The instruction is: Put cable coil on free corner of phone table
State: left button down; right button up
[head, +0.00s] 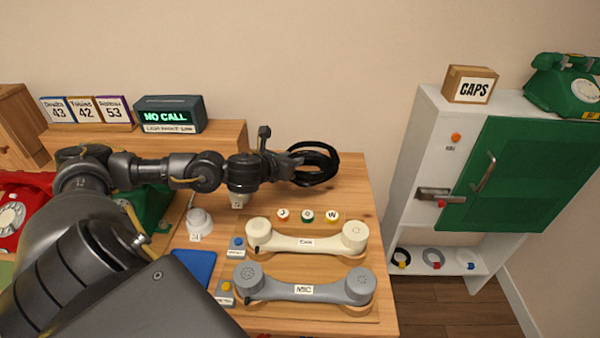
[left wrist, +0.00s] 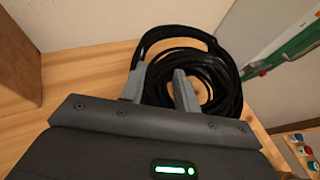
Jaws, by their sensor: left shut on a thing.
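The black cable coil (head: 316,166) is at the back right corner of the wooden phone table (head: 359,184) in the head view. My left gripper (head: 296,170) reaches in from the left and is shut on the near side of the coil. In the left wrist view the coil (left wrist: 205,75) lies around and beyond the fingers (left wrist: 160,88), over the wooden surface near the table's edge. I cannot tell whether the coil rests on the table or hangs just above it. My right gripper is not in view.
A cream handset (head: 300,240) and a grey handset (head: 305,288) lie on a board in front of the coil. A white cabinet with a green door (head: 530,170) stands to the right, past a floor gap. A NO CALL display (head: 168,115) stands behind.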

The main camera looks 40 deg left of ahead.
pick_arm(q)
jog(key=shift+w+d+f, duration=0.3)
jog(key=shift+w+f, duration=0.25)
jog(key=shift+f, duration=0.25)
jog(key=shift+w+d+f, duration=0.3)
jog(key=shift+w+f, duration=0.25)
jog(key=shift+f, duration=0.2)
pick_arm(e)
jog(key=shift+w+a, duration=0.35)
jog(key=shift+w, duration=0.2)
pick_arm(q)
jog(key=f, duration=0.3)
jog(key=shift+w+d, duration=0.15)
jog(key=shift+w, duration=0.05)
jog(key=shift+f, duration=0.3)
jog(key=c, duration=1)
grip_release()
jog(key=shift+b, duration=0.3)
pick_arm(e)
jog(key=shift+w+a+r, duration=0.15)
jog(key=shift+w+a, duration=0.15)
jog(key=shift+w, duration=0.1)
